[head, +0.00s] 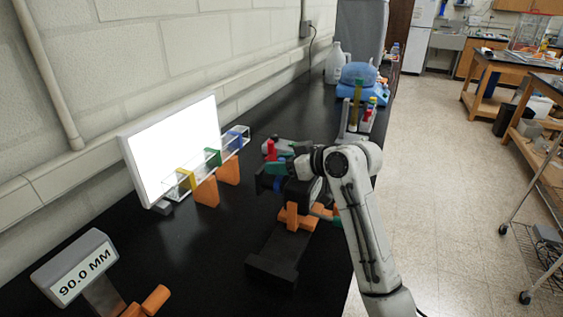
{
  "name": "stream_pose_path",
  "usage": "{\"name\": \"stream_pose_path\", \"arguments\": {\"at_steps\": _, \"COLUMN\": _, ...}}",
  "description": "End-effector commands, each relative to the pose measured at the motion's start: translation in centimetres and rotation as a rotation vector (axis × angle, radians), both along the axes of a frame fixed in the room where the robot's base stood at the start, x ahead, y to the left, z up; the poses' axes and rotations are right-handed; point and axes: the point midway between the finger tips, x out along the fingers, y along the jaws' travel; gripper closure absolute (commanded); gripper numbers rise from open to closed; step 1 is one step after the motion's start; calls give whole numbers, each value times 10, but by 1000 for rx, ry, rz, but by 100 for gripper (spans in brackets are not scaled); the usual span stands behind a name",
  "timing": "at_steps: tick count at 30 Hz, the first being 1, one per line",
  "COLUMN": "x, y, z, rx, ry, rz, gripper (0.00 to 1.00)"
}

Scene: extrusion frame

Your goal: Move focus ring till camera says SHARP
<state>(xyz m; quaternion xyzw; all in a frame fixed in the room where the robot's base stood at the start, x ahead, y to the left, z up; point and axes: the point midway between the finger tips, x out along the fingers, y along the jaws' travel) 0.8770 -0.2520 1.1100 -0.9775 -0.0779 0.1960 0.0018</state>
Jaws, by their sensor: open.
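A grey readout box (75,272) at the lower left shows "90.0 MM"; I see no word SHARP on it. A dark camera-like body (301,191) sits in an orange clamp (293,216) above a black base (272,262) in the middle of the black bench. My white arm reaches in from the lower right, and my gripper (276,175) is at the dark body, open. The fingers blend with the dark, blue and green parts there. I cannot make out the focus ring or tell whether the fingers touch it.
A bright white panel (172,150) stands at the left, with a clear rack of coloured pieces (213,157) and orange blocks (206,191) before it. A tube rack (356,126), blue device (360,84) and white jug (337,64) stand behind.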

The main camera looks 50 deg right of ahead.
Motion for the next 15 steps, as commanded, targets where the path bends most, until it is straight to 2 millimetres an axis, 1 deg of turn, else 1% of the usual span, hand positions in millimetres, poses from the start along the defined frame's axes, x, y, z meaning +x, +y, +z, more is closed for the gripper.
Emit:
{"name": "stream_pose_path", "arguments": {"at_steps": 7, "x": 1, "y": 0, "z": 0, "rx": 0, "ry": 0, "rz": 0, "gripper": 53}}
{"name": "stream_pose_path", "arguments": {"at_steps": 15, "x": 0, "y": 0, "z": 0, "rx": 0, "ry": 0, "rz": 0, "gripper": 79}}
